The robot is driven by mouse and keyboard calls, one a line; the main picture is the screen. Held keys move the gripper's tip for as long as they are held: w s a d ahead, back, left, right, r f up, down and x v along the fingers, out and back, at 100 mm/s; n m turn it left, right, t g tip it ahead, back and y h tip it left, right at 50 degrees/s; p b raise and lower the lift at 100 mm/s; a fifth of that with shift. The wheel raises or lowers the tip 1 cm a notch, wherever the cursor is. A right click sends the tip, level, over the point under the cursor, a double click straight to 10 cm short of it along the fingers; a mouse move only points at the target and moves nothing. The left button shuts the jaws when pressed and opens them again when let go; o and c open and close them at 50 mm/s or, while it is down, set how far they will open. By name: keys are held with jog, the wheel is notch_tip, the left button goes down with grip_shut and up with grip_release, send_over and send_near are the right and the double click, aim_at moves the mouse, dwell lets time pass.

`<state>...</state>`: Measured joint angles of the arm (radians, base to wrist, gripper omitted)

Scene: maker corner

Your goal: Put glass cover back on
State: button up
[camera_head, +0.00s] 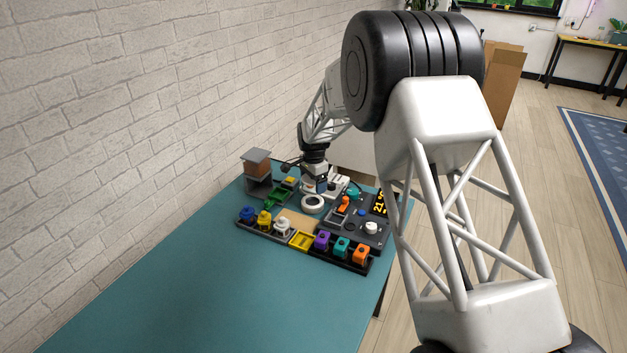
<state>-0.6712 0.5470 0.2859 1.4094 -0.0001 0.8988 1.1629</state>
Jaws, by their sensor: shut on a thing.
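My gripper (320,188) is small in the head view, low over the back part of the teal table. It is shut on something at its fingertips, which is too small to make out. A white ring-shaped piece (313,204) shows just below and in front of the fingertips. I cannot tell whether the fingers touch it. No clear glass cover can be told apart at this distance. A white device (338,184) stands right behind the gripper and is partly hidden by it.
A dark rack with several coloured pieces, among them a purple one (322,240), runs along the front. A grey panel (350,222) with knobs and a yellow-digit display (379,203) is at right. A grey stand (258,170) is at left. The teal table (200,290) is clear in front.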

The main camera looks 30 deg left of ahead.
jog(key=shift+f, duration=2.45)
jog(key=shift+f, duration=0.2)
dwell(0.7)
jog(key=o, duration=0.8)
jog(key=shift+r, duration=0.15)
jog(key=shift+r, duration=3.35)
jog(key=shift+c, duration=0.4)
